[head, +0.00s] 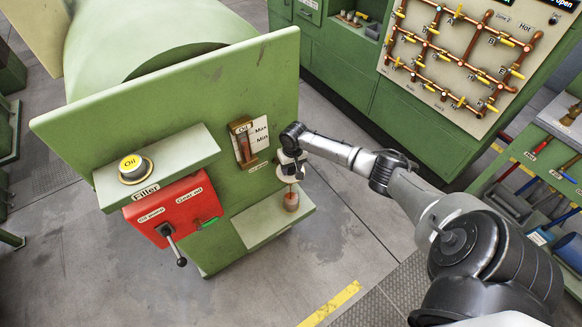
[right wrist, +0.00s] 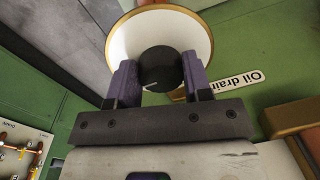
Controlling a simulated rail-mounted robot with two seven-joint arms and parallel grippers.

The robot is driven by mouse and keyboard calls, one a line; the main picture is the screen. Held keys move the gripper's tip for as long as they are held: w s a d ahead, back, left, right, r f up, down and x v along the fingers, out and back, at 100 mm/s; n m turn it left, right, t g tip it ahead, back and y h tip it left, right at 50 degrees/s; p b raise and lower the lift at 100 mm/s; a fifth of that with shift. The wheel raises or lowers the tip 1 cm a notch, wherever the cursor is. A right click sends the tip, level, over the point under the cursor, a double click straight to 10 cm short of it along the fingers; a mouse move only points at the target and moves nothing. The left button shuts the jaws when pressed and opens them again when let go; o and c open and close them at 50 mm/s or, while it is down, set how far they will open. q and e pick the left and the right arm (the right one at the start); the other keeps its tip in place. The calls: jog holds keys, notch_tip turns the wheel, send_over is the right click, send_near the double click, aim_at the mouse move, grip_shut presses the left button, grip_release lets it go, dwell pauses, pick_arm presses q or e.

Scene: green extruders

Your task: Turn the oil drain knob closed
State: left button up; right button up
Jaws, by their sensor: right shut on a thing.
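The oil drain knob (right wrist: 160,69) is a dark round knob with a pale mark on its face. In the right wrist view it sits between the two purple fingers of my right gripper (right wrist: 155,80), which is shut on it. An "Oil drain" label (right wrist: 238,84) is on the green panel to its right. In the head view my right gripper (head: 291,168) is at the right part of the green machine's front (head: 222,190), and it hides the knob there. My left gripper is not in view.
A white cup-like thing with a golden rim (right wrist: 194,22) is behind the knob. In the head view a brown container (head: 291,200) stands on the ledge (head: 250,228) below my gripper. The red lever box (head: 172,208) and the oil gauge (head: 244,142) are to the left.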

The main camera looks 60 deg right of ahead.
jog(key=shift+r+n+p, duration=0.1)
jog(key=shift+n+p, duration=0.4)
jog(key=shift+n, duration=0.3)
jog(key=n+p, duration=0.1)
jog(key=n, duration=0.1)
jog(key=shift+n, duration=0.3)
jog(key=n, duration=0.4)
jog(key=shift+d+n+g, duration=0.15)
jog(key=shift+n+g, duration=0.15)
jog(key=n, duration=0.4)
jog(key=shift+w, duration=0.1)
jog(key=shift+d+n, duration=0.1)
jog(key=shift+n, duration=2.3)
